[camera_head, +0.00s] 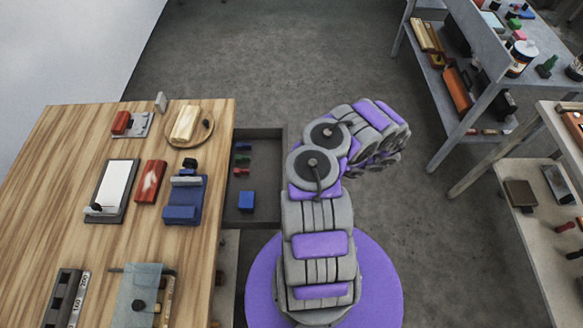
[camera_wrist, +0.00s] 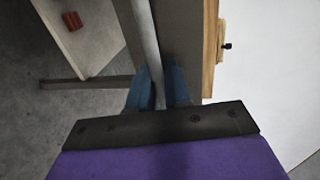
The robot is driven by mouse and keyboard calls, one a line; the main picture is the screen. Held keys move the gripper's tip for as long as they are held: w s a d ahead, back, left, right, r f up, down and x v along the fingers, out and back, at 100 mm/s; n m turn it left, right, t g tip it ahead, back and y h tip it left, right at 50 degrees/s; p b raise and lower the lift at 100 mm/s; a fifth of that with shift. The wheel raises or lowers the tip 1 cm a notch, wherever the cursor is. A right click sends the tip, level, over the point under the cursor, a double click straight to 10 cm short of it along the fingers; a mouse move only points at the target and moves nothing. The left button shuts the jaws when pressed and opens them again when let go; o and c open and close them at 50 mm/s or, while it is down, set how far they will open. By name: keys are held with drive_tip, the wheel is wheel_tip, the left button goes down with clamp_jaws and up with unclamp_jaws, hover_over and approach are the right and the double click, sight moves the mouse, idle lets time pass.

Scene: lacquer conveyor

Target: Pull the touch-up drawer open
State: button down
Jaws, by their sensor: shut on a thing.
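The touch-up drawer (camera_head: 260,133) is a dark grey tray that sticks out from the right side of the wooden table in the head view, its inside showing. A blue block (camera_head: 246,201) and several small red, green and dark pieces lie in it. In the wrist view, my gripper (camera_wrist: 159,92) has its blue fingers on either side of a long light grey bar, the drawer handle (camera_wrist: 146,45), and is shut on it. The drawer front (camera_wrist: 182,40) runs beside the bar. My arm hides the gripper and handle in the head view.
The wooden table (camera_head: 60,150) on the left carries a blue tool (camera_head: 184,200), a red block (camera_head: 150,182), a white pad (camera_head: 117,185) and a round board (camera_head: 205,125). Grey shelves (camera_head: 480,115) stand at right. Open floor (camera_head: 420,240) lies between.

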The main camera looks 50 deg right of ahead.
drive_tip(key=shift+s+d+f, duration=0.15)
drive_tip(key=shift+s+d, duration=0.05)
drive_tip(key=shift+d, duration=0.05)
drive_tip(key=shift+w+a, duration=0.1)
drive_tip(key=shift+a, duration=0.1)
drive_tip(key=c, duration=1.4)
unclamp_jaws()
drive_tip(key=shift+c, duration=0.2)
drive_tip(key=shift+o, duration=0.6)
drive_tip(key=shift+d, duration=0.2)
drive_tip(key=p+v, duration=0.1)
drive_tip(key=v, duration=1.6)
drive_tip(key=shift+d, duration=0.1)
